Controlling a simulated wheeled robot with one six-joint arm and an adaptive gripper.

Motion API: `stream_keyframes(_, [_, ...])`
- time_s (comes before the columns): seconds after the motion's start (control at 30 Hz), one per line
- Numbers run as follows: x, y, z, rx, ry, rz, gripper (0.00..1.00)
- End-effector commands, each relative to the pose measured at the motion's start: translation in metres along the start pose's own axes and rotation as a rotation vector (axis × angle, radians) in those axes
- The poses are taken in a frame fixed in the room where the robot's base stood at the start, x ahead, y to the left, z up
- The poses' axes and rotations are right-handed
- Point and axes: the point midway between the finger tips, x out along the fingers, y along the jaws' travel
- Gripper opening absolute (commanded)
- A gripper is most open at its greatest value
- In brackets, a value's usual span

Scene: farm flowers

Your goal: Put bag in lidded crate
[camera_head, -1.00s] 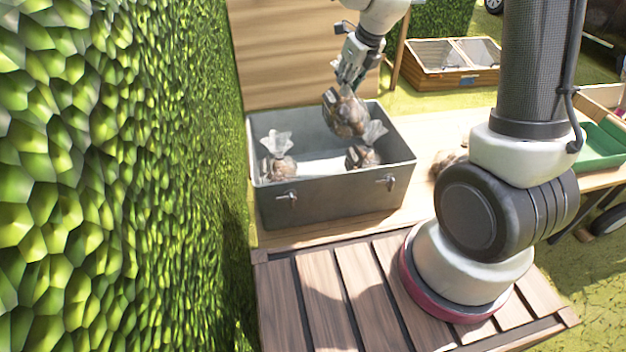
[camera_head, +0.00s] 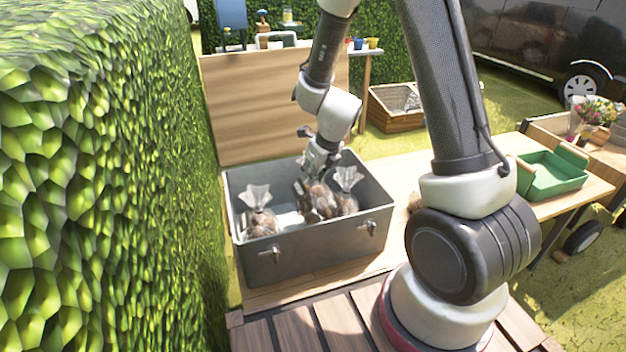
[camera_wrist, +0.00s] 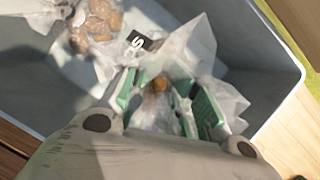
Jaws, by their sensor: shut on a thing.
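My gripper (camera_head: 318,165) is inside the grey crate (camera_head: 310,243), shut on the neck of a clear bag of brown, round contents (camera_head: 319,202). In the wrist view the green-padded fingers (camera_wrist: 170,105) pinch the bag's crumpled plastic. The held bag is below the rim, between two other bags; whether it touches the floor is hidden. One bag (camera_head: 259,221) stands at the crate's left and another (camera_head: 347,190) is close on the right of the held one. The crate is open on top, with latches on its front; no lid shows on it.
A green hedge (camera_head: 100,180) runs close along the left. A wooden panel (camera_head: 275,110) stands behind the crate. The table to the right has a green tray (camera_head: 555,180) and a partly hidden brown thing (camera_head: 414,201) behind my arm.

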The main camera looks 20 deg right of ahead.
Motion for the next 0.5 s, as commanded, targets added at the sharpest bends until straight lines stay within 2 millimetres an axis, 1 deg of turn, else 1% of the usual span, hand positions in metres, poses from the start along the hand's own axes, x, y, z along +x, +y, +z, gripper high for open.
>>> stream_keyframes(0.1, [0.01, -0.001, -0.004, 0.003, -0.001, -0.001, 0.0])
stream_keyframes(0.2, [0.015, -0.001, -0.005, 0.003, -0.001, -0.001, 0.0])
stream_keyframes(0.5, [0.017, 0.0, -0.006, 0.0, -0.002, -0.001, 0.0])
